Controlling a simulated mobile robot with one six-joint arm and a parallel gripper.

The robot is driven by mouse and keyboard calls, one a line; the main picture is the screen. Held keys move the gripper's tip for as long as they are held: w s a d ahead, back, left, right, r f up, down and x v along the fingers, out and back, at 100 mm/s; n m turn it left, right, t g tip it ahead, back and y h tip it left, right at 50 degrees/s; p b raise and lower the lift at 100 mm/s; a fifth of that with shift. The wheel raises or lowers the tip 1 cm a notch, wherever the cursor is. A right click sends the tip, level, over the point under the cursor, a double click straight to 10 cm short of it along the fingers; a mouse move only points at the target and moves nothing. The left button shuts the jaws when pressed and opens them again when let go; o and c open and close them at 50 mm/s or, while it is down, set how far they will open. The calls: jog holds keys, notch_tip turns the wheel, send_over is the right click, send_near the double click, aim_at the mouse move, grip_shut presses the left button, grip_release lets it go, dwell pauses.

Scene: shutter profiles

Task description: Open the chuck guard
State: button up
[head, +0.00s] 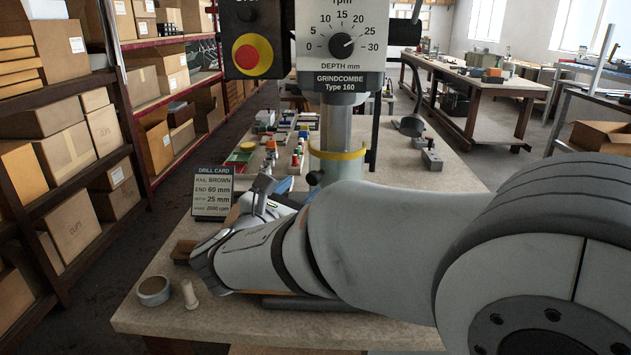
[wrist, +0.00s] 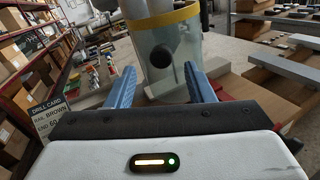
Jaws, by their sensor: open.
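The chuck guard (head: 337,168) is a clear cylinder with a yellow band round its top and a dark round knob (head: 313,178) on its front left. It hangs around the spindle below the drill head, and my arm hides its lower part in the head view. In the wrist view the guard (wrist: 178,50) stands straight ahead with its knob (wrist: 161,56) facing me. My gripper (wrist: 160,82) is open and empty. Its two blue fingers point at the guard, with the knob between them in the picture and seemingly a little beyond the tips.
The drill head (head: 337,40) with a depth dial and a red stop button box (head: 246,53) is above. A drill card (head: 213,193), a round tin (head: 153,290) and a small pale spool (head: 189,294) stand on the bench (head: 140,318). Small parts lie behind the card.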

aim_at(312, 181)
jog(key=x, duration=0.6)
jog(key=shift+c, duration=0.3)
grip_shut()
jog(key=shift+d, duration=0.3)
jog(key=shift+a, duration=0.25)
jog(key=shift+s+y, duration=0.1)
jog(key=shift+y, duration=0.2)
